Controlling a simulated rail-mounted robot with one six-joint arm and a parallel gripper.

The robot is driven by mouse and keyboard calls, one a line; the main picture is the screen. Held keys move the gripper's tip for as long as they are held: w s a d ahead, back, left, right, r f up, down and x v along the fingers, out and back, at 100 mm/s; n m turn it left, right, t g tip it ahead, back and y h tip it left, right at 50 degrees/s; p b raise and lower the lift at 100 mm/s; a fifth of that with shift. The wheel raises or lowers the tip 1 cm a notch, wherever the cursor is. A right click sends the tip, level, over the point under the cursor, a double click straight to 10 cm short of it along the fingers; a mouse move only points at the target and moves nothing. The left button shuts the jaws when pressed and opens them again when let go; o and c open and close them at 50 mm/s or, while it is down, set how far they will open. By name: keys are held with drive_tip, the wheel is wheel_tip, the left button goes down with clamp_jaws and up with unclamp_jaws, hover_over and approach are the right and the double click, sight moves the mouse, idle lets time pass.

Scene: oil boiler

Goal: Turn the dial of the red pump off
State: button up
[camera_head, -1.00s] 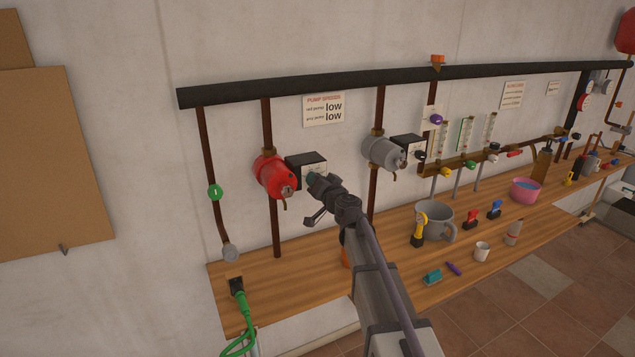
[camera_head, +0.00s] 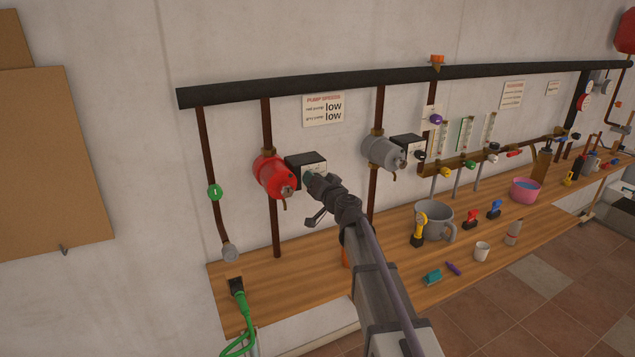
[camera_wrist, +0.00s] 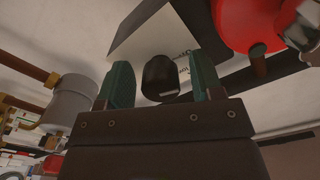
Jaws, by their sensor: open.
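The red pump (camera_head: 272,177) is mounted on a vertical pipe on the wall; it also shows at the upper right in the wrist view (camera_wrist: 245,22). Its black control box (camera_head: 305,165) with a pale face sits just to its right. The box's black dial (camera_wrist: 160,78) shows in the wrist view between the two green fingers of my gripper (camera_wrist: 160,85). The gripper is open, with a finger on each side of the dial and gaps visible. In the head view my gripper (camera_head: 312,180) is at the box face and hides the dial, so its setting cannot be read.
The grey pump (camera_head: 382,152) and its box (camera_head: 408,147) are to the right. A pump speed sign (camera_head: 323,110) hangs above. A wooden bench (camera_head: 300,283) below holds a grey mug (camera_head: 435,218) and several small items. A green valve (camera_head: 214,192) is to the left.

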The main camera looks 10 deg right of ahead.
drive_tip(key=shift+s, duration=0.15)
drive_tip(key=v, duration=1)
drive_tip(key=shift+s+d, duration=0.15)
drive_tip(key=shift+s, duration=0.1)
